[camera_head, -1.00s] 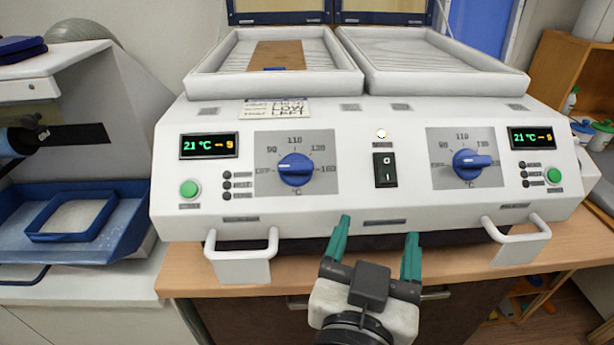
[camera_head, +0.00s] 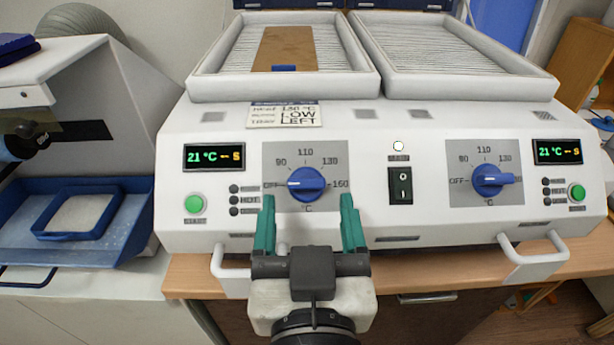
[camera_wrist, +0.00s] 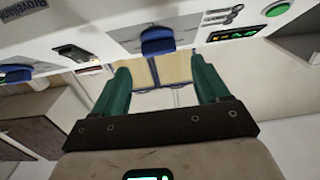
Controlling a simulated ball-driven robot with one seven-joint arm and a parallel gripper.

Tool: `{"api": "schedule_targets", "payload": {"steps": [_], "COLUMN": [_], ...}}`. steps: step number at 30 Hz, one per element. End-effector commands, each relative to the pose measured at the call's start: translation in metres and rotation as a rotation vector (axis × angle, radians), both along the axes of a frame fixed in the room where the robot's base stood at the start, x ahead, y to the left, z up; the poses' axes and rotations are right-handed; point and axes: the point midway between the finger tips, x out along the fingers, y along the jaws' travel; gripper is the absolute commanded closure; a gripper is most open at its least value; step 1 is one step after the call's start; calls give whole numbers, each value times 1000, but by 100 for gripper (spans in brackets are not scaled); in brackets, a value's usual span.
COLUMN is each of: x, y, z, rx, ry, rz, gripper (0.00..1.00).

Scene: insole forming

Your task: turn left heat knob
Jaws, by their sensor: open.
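The left heat knob (camera_head: 306,184) is blue and sits on a grey dial plate on the white machine's sloped front panel. My gripper (camera_head: 307,205) has green fingers, is open and empty, and is just below and in front of this knob, one finger towards each side. In the wrist view the knob (camera_wrist: 157,41) shows beyond and between the fingertips of my gripper (camera_wrist: 158,64), apparently apart from them. The gap's depth is hard to tell.
The right heat knob (camera_head: 492,180) and a black power switch (camera_head: 400,185) are to the right. A display (camera_head: 213,156) and green button (camera_head: 194,204) are left. White handles (camera_head: 533,255) stick out below the panel.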

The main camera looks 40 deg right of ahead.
Motion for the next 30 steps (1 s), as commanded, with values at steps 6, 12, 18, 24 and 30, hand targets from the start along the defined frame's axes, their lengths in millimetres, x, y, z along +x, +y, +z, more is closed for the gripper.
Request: {"api": "schedule_targets", "payload": {"steps": [6, 12, 18, 24, 30], "x": [27, 37, 39, 38, 38], "y": [-20, -27, -28, -28, -28], "z": [1, 0, 0, 0, 0], "rx": [-2, 0, 1, 0, 0], "ry": [1, 0, -1, 0, 0], "rz": [-3, 0, 1, 1, 1], "gripper": [26, 26, 26, 36, 55]}}
